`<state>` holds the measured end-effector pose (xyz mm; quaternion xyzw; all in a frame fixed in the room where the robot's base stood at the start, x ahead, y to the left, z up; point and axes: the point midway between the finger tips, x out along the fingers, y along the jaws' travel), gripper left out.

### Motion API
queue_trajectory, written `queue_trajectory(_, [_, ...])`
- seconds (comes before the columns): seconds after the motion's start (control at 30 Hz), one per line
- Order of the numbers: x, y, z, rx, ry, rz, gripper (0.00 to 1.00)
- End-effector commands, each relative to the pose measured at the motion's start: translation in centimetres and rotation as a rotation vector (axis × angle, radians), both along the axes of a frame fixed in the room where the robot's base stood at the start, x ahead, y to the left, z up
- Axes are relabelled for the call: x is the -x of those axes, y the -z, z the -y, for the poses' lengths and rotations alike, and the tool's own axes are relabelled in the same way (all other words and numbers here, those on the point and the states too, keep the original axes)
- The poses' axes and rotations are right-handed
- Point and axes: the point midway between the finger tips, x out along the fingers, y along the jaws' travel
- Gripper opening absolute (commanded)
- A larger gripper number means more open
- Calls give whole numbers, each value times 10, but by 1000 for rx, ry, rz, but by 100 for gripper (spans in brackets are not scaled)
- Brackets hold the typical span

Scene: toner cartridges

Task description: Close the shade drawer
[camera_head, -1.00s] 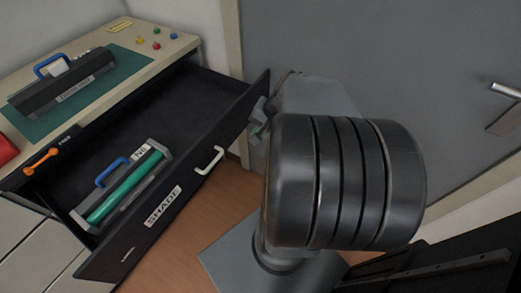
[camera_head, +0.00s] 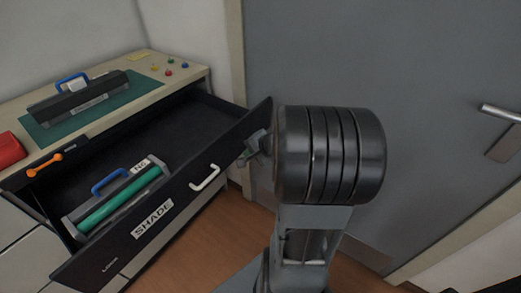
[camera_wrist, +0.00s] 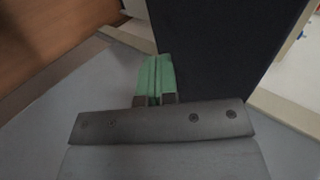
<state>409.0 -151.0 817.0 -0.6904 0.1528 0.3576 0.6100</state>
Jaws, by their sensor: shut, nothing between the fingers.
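The shade drawer (camera_head: 152,233) stands open from the cabinet, with a white "SHADE" label and a white handle (camera_head: 205,177) on its dark front. A toner cartridge (camera_head: 116,198) with a green drum and blue handle lies inside it. My gripper (camera_head: 246,158) is at the outer face of the drawer front, to the right of the handle and near its right end. In the wrist view its green fingertips (camera_wrist: 158,75) are together and empty, beside a dark panel (camera_wrist: 225,45) that looks like the drawer front. I cannot tell whether they touch it.
Another cartridge (camera_head: 82,100) lies on a green mat (camera_head: 40,130) on the cabinet top, near several coloured pegs (camera_head: 170,68). An orange handle-like part (camera_head: 45,165) and a red object (camera_head: 8,150) are at the left. A grey door (camera_head: 430,150) stands behind my arm.

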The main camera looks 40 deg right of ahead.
Motion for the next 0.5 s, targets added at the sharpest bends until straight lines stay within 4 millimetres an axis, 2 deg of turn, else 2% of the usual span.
queue_trajectory(0.03, [-6, 8, -3, -3, -4, -2, 0])
queue_trajectory(0.2, [-27, 3, -10, 0, -4, 0, 0])
queue_trajectory(0.5, [-42, 3, -14, 0, -3, 0, 0])
